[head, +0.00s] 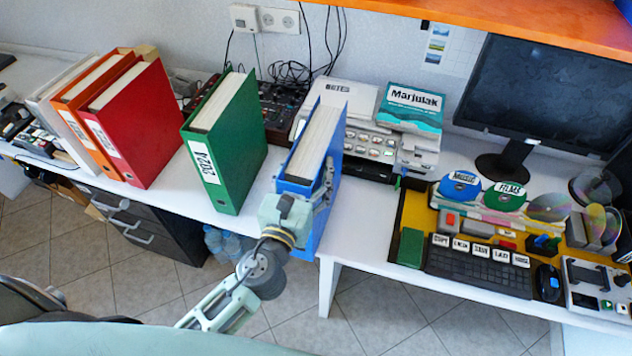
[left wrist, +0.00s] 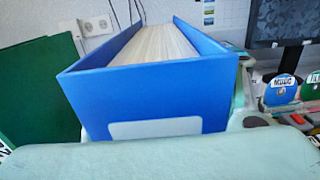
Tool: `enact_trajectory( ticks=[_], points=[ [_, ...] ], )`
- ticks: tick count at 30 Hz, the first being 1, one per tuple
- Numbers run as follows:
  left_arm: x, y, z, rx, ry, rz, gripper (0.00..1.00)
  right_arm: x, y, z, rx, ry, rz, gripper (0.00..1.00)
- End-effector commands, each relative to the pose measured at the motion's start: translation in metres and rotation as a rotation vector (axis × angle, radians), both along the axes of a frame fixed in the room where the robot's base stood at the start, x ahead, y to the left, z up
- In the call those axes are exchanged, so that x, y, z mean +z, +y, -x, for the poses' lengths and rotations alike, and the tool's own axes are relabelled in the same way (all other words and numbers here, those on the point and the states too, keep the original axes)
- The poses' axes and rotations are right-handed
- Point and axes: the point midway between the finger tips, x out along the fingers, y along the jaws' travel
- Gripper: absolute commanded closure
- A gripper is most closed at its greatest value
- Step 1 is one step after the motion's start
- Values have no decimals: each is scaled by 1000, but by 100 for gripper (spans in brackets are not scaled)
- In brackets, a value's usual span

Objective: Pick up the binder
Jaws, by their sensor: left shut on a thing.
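A blue binder (head: 316,142) full of white pages stands upright at the front edge of the white desk in the head view. My left gripper (head: 310,192) is shut on the lower front part of the binder, near its spine. In the left wrist view the blue spine (left wrist: 150,97) with a pale label fills the middle, right before the gripper, and the page tops show above it. The fingertips are mostly hidden by the binder. I cannot tell whether the binder touches the desk. My right gripper is in neither view.
A green binder (head: 225,145) stands left of the blue one, with red (head: 140,125) and orange (head: 75,110) binders farther left. Behind are a white device (head: 370,145) and a black mixer (head: 280,110). A keyboard (head: 475,265) and a monitor (head: 545,95) are at right.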

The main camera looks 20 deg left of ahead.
Motion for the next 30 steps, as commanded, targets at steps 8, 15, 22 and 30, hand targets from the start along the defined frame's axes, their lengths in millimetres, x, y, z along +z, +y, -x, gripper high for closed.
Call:
enact_trajectory(
  ticks=[8,15,22,30],
  points=[
    [0,0,0,-1,0,0,98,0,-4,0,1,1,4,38],
    [4,0,0,-1,-6,0,99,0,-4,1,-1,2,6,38],
    [14,0,-1,0,-8,0,99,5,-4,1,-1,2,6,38],
    [35,0,-1,-1,-9,0,99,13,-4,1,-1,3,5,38]
  ],
)
